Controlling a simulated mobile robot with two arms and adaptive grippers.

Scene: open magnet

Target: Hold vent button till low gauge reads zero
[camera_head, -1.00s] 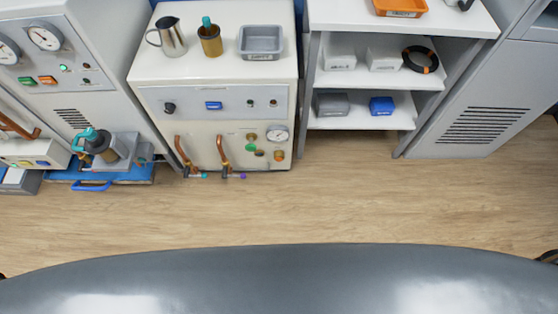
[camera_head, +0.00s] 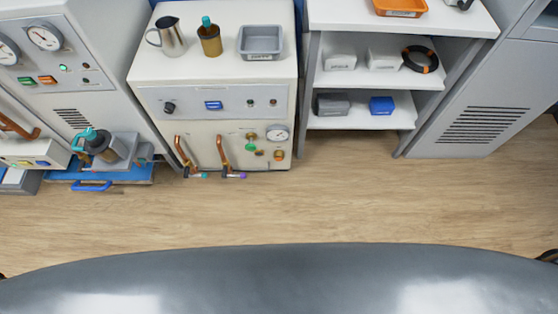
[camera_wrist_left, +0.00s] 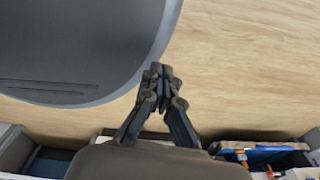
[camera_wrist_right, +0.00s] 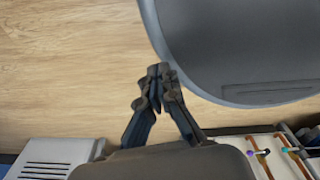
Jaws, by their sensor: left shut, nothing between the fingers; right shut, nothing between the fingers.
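My left gripper (camera_wrist_left: 160,74) shows in the left wrist view, shut and empty above the bare floor. My right gripper (camera_wrist_right: 160,74) shows in the right wrist view, also shut and empty above the floor. Neither is in the head view or touching anything. In the head view a white cabinet has a low round gauge (camera_head: 278,134), with a green knob or button (camera_head: 251,147) nearby and a blue button (camera_head: 213,105) on its grey panel. The left console carries two gauges, one at its right (camera_head: 44,36), and green (camera_head: 25,80) and orange buttons (camera_head: 47,80). Labels and needle readings are too small to read; I cannot tell which button is the vent.
The white cabinet (camera_head: 180,84) bears a metal jug (camera_head: 172,38), a brown bottle (camera_head: 210,40) and a grey tray (camera_head: 261,55). Copper pipes stick out low on its front. A blue cart (camera_head: 62,174) stands at left, shelves (camera_head: 342,78) at right. The wooden floor (camera_head: 300,205) before them is clear.

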